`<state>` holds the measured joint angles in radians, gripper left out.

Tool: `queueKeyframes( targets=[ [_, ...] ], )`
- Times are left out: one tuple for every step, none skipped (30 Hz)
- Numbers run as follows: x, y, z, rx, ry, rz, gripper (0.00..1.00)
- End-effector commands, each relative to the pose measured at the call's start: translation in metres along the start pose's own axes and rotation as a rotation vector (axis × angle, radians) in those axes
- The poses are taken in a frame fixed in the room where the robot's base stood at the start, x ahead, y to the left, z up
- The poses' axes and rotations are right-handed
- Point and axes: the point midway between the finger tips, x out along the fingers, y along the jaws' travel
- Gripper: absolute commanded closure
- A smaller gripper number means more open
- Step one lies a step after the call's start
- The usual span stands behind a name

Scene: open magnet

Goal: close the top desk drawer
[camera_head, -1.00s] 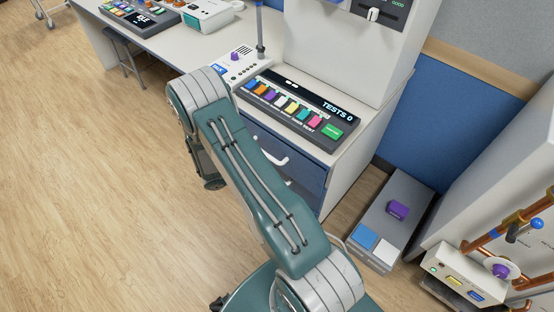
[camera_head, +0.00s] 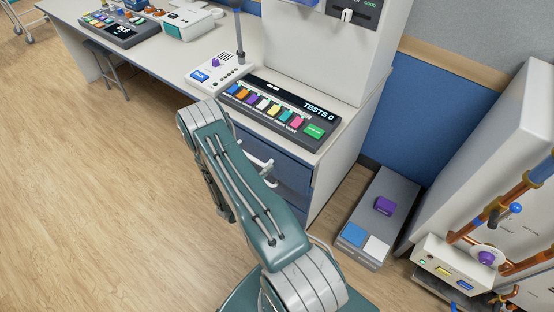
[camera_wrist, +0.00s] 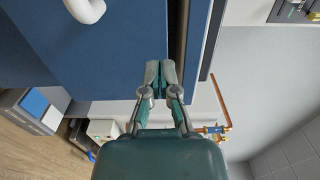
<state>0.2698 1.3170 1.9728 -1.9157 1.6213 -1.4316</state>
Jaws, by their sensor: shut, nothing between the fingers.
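The desk's blue drawer front (camera_head: 292,172) is below the console, partly hidden by my arm, with a white handle (camera_head: 262,162). In the wrist view, turned sideways, a large blue front (camera_wrist: 105,50) fills the left, with a white handle (camera_wrist: 85,8) at the top edge. A narrow dark gap (camera_wrist: 178,35) runs along its right side, with a blue strip beyond it. My gripper (camera_wrist: 158,74) is shut and empty, its fingertips over the blue front beside this gap. I cannot tell whether they touch it. My arm hides the gripper in the head view.
A button console (camera_head: 280,112) sits on the white desk (camera_head: 160,68). A grey box with a purple block (camera_head: 385,206) stands on the floor right of the desk. A white unit with copper pipes (camera_head: 510,200) is at far right. Wooden floor at left is clear.

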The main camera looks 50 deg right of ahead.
Motion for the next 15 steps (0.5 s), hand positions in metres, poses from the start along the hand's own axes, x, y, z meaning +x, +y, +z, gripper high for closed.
queueKeyframes(
  targets=[
    [0.011, 0.000, -0.002, 0.002, 0.006, -0.001, 1.00],
    [0.016, 0.000, -0.001, 0.002, 0.005, -0.001, 1.00],
    [0.023, 0.000, -0.001, 0.002, 0.006, -0.001, 1.00],
    [0.028, 0.000, -0.001, 0.002, 0.004, -0.001, 1.00],
    [0.032, 0.000, -0.001, 0.002, 0.005, -0.001, 1.00],
    [0.037, 0.000, -0.001, 0.002, 0.004, -0.001, 1.00],
    [0.040, 0.000, -0.001, 0.002, 0.003, -0.001, 1.00],
    [0.043, 0.000, -0.001, 0.002, 0.003, -0.001, 1.00],
    [0.046, 0.000, -0.001, 0.001, 0.003, -0.001, 1.00],
    [0.048, 0.000, 0.000, 0.001, 0.001, -0.001, 1.00],
    [0.050, 0.000, 0.000, 0.001, 0.001, -0.001, 1.00],
    [0.051, 0.000, 0.000, 0.001, 0.000, -0.001, 1.00],
    [0.051, 0.000, 0.000, 0.000, 0.000, -0.001, 1.00],
    [0.052, 0.000, 0.000, 0.000, 0.000, -0.001, 1.00],
    [0.052, 0.000, 0.000, 0.000, 0.000, 0.000, 1.00]
  ],
)
